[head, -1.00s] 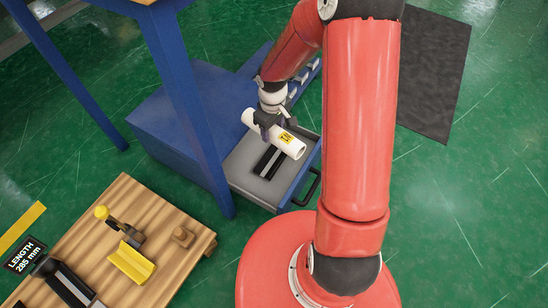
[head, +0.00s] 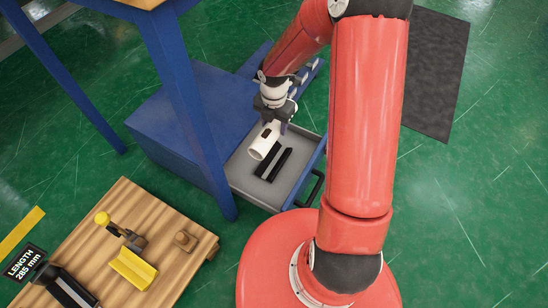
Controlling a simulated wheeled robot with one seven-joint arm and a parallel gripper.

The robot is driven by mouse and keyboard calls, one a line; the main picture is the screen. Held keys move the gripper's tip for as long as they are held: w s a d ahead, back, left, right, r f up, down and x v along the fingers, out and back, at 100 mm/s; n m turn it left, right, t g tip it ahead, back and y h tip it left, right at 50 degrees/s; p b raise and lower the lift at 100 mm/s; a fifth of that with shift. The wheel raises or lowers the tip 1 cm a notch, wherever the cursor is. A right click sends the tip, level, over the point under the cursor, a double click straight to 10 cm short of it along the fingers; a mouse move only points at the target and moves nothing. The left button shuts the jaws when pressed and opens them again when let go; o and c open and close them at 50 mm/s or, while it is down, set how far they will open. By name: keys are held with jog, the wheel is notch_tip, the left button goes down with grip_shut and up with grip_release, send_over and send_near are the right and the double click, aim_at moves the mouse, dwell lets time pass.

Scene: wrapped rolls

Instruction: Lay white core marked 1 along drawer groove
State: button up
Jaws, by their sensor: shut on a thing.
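My gripper (head: 272,112) is shut on the white core (head: 265,140), a hollow white tube. It holds the tube above the open drawer (head: 243,172), with one open end facing down toward the front left. A dark spot shows on the tube's upper side; the number marking cannot be read from here. The drawer groove (head: 273,165) lies between two black rails on the grey drawer floor, just right of the tube's near end. The tube runs roughly in line with the rails but sits to their left. Its far end is hidden by my gripper.
The blue cabinet (head: 165,125) stands left of the drawer, with a blue table leg (head: 190,120) passing in front. A wooden bench (head: 160,215) at the lower left holds a yellow block (head: 133,268) and a clamp. A dark mat (head: 435,70) lies on the green floor.

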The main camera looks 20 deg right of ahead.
notch_tip(320, 180, down, 17)
jog(key=b, duration=0.3)
jog(key=shift+b, duration=0.35)
jog(key=shift+f, duration=0.35)
jog(key=o, duration=1.1)
jog(key=shift+c, duration=0.2)
